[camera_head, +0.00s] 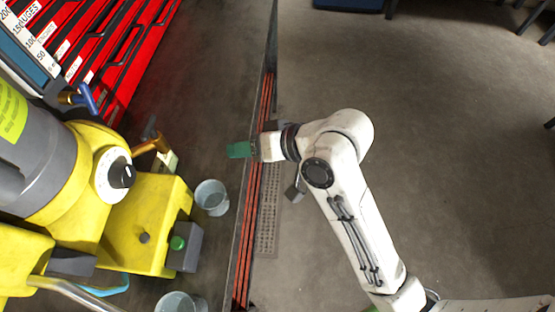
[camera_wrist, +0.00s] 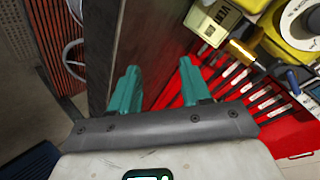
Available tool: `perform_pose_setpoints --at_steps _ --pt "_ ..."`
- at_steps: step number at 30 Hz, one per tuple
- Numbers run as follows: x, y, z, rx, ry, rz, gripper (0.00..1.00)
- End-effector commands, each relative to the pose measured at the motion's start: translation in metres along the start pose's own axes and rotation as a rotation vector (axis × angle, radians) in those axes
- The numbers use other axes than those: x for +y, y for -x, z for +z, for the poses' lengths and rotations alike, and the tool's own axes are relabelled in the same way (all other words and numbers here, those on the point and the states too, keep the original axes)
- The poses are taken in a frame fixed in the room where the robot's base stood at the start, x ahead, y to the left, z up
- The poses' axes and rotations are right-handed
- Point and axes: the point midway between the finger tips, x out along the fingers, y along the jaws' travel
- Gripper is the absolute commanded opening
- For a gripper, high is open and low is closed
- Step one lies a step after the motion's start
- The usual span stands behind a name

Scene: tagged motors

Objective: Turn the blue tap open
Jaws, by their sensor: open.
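The blue tap (camera_head: 88,98) has a blue lever on a brass-coloured body. It sits at the upper left of the head view, on the grey and yellow machine. In the wrist view the blue tap (camera_wrist: 293,84) shows small at the right edge. My gripper (camera_head: 238,150) has green fingers and is well to the right of the tap, apart from it. In the wrist view my gripper (camera_wrist: 158,76) is open, with nothing between its fingers.
A yellow machine (camera_head: 150,215) with an orange-handled part (camera_head: 150,145) stands left of my gripper. Two buckets, one grey (camera_head: 212,196) and one lower (camera_head: 174,303), are near it. Red drawers (camera_head: 115,55) stand behind.

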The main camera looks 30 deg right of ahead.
Motion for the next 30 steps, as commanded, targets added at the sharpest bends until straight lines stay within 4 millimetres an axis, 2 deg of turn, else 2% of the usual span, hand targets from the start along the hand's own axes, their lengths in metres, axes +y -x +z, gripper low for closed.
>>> perform_pose_setpoints --at_steps 6,13,26,30 --pt "0.03 0.01 0.021 -0.057 0.026 0.109 0.47" --pt "0.052 0.019 0.037 -0.101 0.046 0.186 0.47" --pt "0.059 0.022 0.043 -0.118 0.054 0.212 0.47" --pt "0.059 0.022 0.043 -0.117 0.054 0.211 0.37"
